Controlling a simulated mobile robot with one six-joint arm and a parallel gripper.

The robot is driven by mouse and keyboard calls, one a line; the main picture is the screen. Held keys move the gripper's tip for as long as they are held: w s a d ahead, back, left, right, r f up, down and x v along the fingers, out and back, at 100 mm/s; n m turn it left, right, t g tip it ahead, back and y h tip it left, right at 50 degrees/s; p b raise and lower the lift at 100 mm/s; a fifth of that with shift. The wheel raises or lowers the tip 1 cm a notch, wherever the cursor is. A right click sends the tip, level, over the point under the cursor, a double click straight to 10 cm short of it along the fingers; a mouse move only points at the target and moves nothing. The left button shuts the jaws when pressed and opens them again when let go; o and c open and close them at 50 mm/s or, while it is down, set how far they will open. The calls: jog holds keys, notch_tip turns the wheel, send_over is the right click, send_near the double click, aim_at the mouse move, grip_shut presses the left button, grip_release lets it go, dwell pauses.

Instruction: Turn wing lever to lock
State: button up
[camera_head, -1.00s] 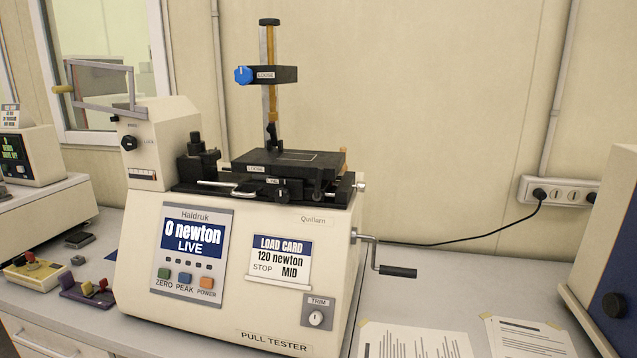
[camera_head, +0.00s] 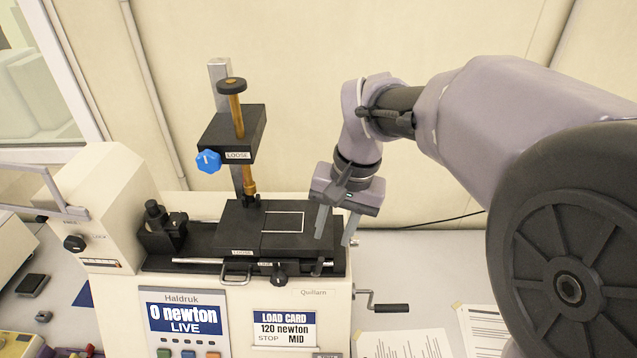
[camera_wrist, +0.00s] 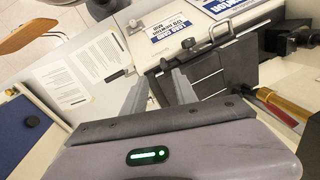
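The pull tester (camera_head: 130,250) carries a black stage (camera_head: 270,222) with a white outlined rectangle on top. A small dark knob (camera_head: 279,274) sits on its front edge beside a metal loop handle (camera_head: 236,274). A blue knob (camera_head: 208,161) sits on the column block (camera_head: 236,138), which reads LOOSE. I cannot tell for certain which of these is the wing lever. My gripper (camera_head: 335,240) points down at the right end of the stage, fingers apart and nothing seen between them. In the wrist view, my gripper (camera_wrist: 160,76) is open near the dark stage (camera_wrist: 225,75).
A brass-coloured post (camera_head: 249,182) rises behind the stage. A crank (camera_head: 388,307) sticks out at the tester's right side. Papers (camera_head: 405,343) lie on the bench at right. The wall stands close behind the tester.

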aim_at(322, 258)
jog(key=f, duration=0.3)
jog(key=a+f, duration=0.1)
jog(key=f, duration=0.3)
jog(key=w+a+f, duration=0.1)
jog(key=f, duration=0.3)
jog(key=shift+a+f, duration=0.1)
jog(key=shift+f, duration=0.1)
jog(key=shift+w+a+f, duration=0.15)
jog(key=shift+w+f, duration=0.05)
jog(key=shift+f, duration=0.2)
jog(key=shift+s+r, duration=0.1)
jog(key=shift+c, duration=1.3)
grip_shut()
